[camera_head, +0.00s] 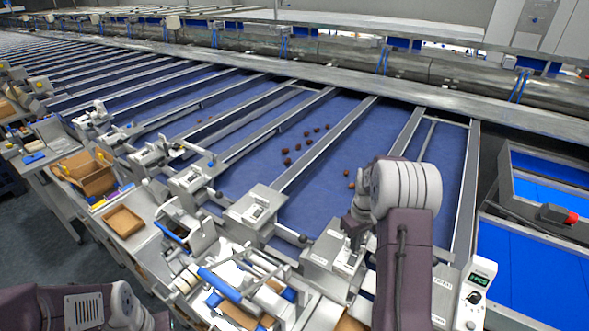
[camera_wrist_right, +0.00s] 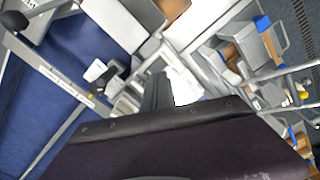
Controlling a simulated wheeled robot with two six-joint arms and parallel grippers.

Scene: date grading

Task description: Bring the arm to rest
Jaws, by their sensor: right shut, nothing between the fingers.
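My right arm reaches up from the bottom right of the head view. Its gripper (camera_head: 352,226) is shut and empty above the front end of a blue sorting lane, near a grey metal housing. In the right wrist view the dark gripper (camera_wrist_right: 158,92) shows partly, with the wrist body filling the lower part. My left arm's purple-grey links show at the bottom left of the head view; its gripper is not in view.
Several brown dates (camera_head: 307,141) lie on the blue lanes. A cardboard tray (camera_head: 124,221) and a brown box (camera_head: 86,174) stand on the left bench. Metal lane dividers (camera_head: 325,147) and a control box (camera_head: 476,290) stand near my right arm. Blue belts (camera_head: 535,262) lie far right.

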